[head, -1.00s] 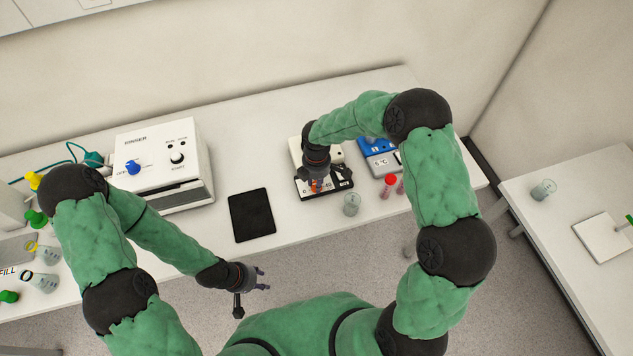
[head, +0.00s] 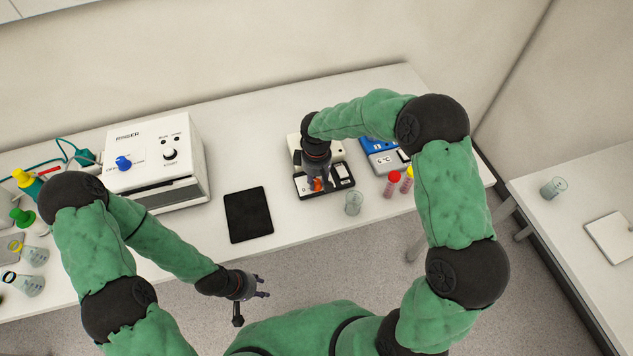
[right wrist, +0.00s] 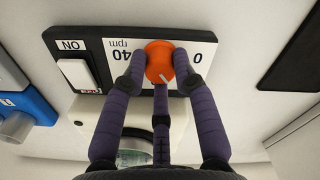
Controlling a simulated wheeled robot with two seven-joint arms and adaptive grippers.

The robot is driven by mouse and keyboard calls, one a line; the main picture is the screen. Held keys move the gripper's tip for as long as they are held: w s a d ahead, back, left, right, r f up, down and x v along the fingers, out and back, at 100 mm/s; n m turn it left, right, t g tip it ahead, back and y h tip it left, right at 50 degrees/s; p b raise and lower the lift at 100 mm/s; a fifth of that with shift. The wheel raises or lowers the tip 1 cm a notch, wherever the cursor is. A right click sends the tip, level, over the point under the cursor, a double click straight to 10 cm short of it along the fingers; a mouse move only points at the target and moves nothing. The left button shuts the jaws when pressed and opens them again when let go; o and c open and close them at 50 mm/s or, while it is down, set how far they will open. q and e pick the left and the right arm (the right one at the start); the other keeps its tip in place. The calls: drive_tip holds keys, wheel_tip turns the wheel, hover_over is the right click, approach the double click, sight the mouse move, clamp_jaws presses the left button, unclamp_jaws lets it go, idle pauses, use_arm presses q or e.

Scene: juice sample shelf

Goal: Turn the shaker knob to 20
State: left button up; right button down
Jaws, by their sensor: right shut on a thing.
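The shaker is a cream box (head: 336,152) with a black-and-white front panel (head: 343,184), towards the back of the table. Its orange knob (head: 317,185) also shows in the right wrist view (right wrist: 158,55), between the upside-down prints "40 rpm" and "0". A pale pointer mark shows on the knob's edge at the bottom, slightly right. My right gripper (right wrist: 160,70) is shut on the knob, with dark purple fingers around it; it hides much of the shaker in the head view. My left gripper (head: 262,287) is open and empty in front of the table.
A white ON rocker switch (right wrist: 76,73) sits beside the knob. A beaker (head: 354,202) and red- and yellow-capped tubes (head: 391,184) stand close right of the shaker. A blue device (head: 383,155) is behind them. A black pad (head: 249,214) and a rinser box (head: 155,165) are left.

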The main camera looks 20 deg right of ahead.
sight(316, 182)
drive_tip(key=m+b, duration=0.1)
drive_tip(key=m, duration=0.2)
drive_tip(key=shift+f+m, duration=0.1)
drive_tip(key=shift+m, duration=0.2)
drive_tip(key=shift+m+b, duration=0.8)
drive_tip(key=shift+m, duration=0.7)
drive_tip(key=c, duration=1)
unclamp_jaws()
wheel_tip(316, 182, up, 12)
drive_tip(key=shift+r, duration=0.1)
